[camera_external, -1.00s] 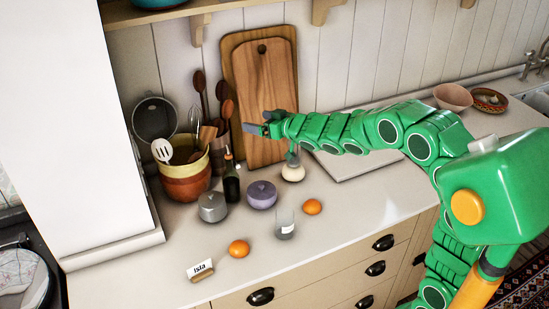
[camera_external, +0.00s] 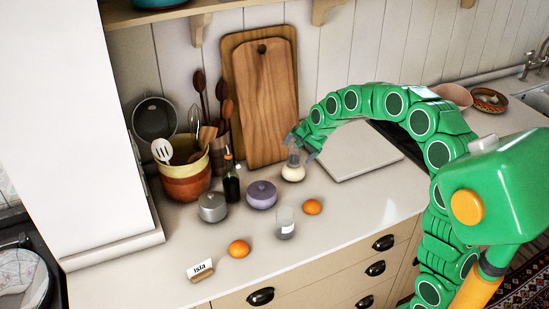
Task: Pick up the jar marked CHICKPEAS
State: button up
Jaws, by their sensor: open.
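No lettering reading CHICKPEAS is legible in the external view. A clear glass jar (camera_external: 285,224) with a small pale patch low on its side stands near the counter's front edge. A small vessel with a round white lower part (camera_external: 293,173) stands farther back, in front of the wooden boards. My gripper (camera_external: 302,156) is open and points down over this white vessel, its grey fingers overlapping the vessel's upper part. I cannot tell whether they touch it. A grey lidded pot (camera_external: 212,208) and a purple lidded pot (camera_external: 261,196) stand to the left.
Oranges (camera_external: 239,249) (camera_external: 312,207) lie near the glass jar. A dark bottle (camera_external: 231,180) and a utensil crock (camera_external: 185,181) stand left. Wooden boards (camera_external: 268,95) lean on the wall. A pale flat slab (camera_external: 358,152) lies right of my gripper. The front-right counter is clear.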

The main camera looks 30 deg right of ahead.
jog(key=s+a+r+m+g+y, duration=0.2)
jog(key=s+a+m+g+y, duration=0.1)
jog(key=s+a+g+y, duration=0.3)
jog(key=s+a+r+g+y, duration=0.1)
jog(key=s+r+g+y, duration=0.15)
jog(key=r, duration=0.35)
jog(key=s+a+r+g+y, duration=0.1)
jog(key=s+r+g+y, duration=0.1)
jog(key=s+r, duration=0.3)
send_near(279, 223)
jog(key=a, duration=0.2)
jog(key=shift+h, duration=0.25)
jog(key=shift+f+x, duration=0.15)
jog(key=shift+x, duration=1.7)
jog(key=shift+f+x, duration=0.15)
jog(key=shift+x, duration=1.7)
jog(key=shift+s+d, duration=0.15)
jog(key=shift+d, duration=0.05)
jog(key=c, duration=1.1)
